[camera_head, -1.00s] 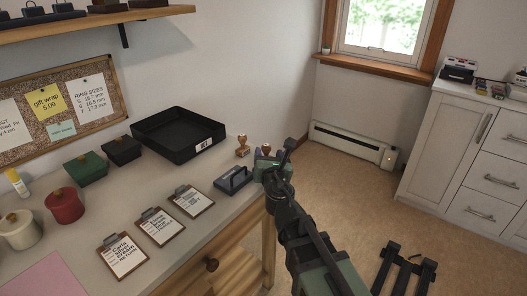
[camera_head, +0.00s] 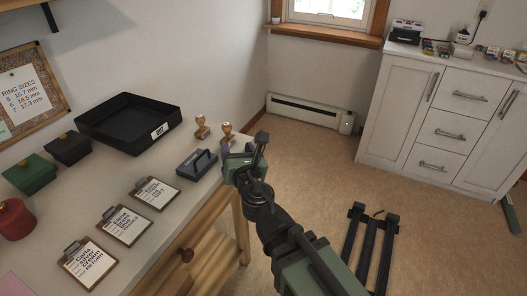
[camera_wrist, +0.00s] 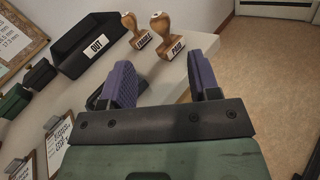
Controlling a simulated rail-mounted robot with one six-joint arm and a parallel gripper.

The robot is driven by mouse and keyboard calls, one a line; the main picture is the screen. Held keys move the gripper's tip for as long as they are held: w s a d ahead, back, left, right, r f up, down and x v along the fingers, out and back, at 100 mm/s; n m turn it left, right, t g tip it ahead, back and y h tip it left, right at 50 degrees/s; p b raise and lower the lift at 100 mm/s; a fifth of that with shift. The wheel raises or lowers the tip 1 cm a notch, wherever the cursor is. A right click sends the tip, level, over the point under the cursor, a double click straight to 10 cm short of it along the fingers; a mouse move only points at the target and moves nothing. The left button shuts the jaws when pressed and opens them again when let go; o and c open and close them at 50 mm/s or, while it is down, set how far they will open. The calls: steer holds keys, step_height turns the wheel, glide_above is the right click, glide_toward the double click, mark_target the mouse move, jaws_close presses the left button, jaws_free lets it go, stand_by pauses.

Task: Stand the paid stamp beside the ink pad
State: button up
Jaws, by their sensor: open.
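The paid stamp (camera_wrist: 172,45) has a wooden handle and a white label reading PAID; it stands upright near the desk's end. It appears as the right-hand stamp (camera_head: 227,128) in the head view. The dark ink pad (camera_head: 197,163), with a bar-like top, lies on the desk nearer me; in the wrist view it is mostly hidden behind the left finger. My gripper (camera_wrist: 160,66) is open and empty, with purple fingers spread. In the wrist view the paid stamp appears beyond the gap between them, apart from both.
A second wooden stamp (camera_wrist: 138,36) stands left of the paid stamp. Several clipboards, such as this one (camera_head: 153,193), lie along the desk's front. The desk ends just right of the stamps.

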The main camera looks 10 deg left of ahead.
steer(key=w+d+f+m+g+h, duration=0.1)
steer(key=w+d+f+m+h, duration=0.2)
steer(key=d+m, duration=0.45)
steer(key=d+f+m+g+h, duration=0.2)
steer(key=d+m+h, duration=0.3)
steer(key=d+m, duration=0.25)
steer(key=w+d+f+m+g+h, duration=0.1)
steer(key=w+d+f+m+h, duration=0.2)
steer(key=d+m, duration=0.45)
steer(key=s+d+f+m+g+y, duration=0.1)
steer(key=s+d+f+m+g, duration=0.45)
steer(key=s+m, duration=0.2)
steer(key=s+d+f+m+g+y, duration=0.2)
steer(key=s+d+f+m+g, duration=0.2)
steer(key=s+m+g, duration=0.4)
step_height(320, 180, up, 26)
steer(key=w+m+t+p, duration=0.1)
steer(key=w+p, duration=0.1)
steer(key=p, duration=2.4)
steer(key=shift+w+d+r, duration=0.15)
steer(key=shift+r, duration=0.1)
steer(key=shift+t, duration=0.25)
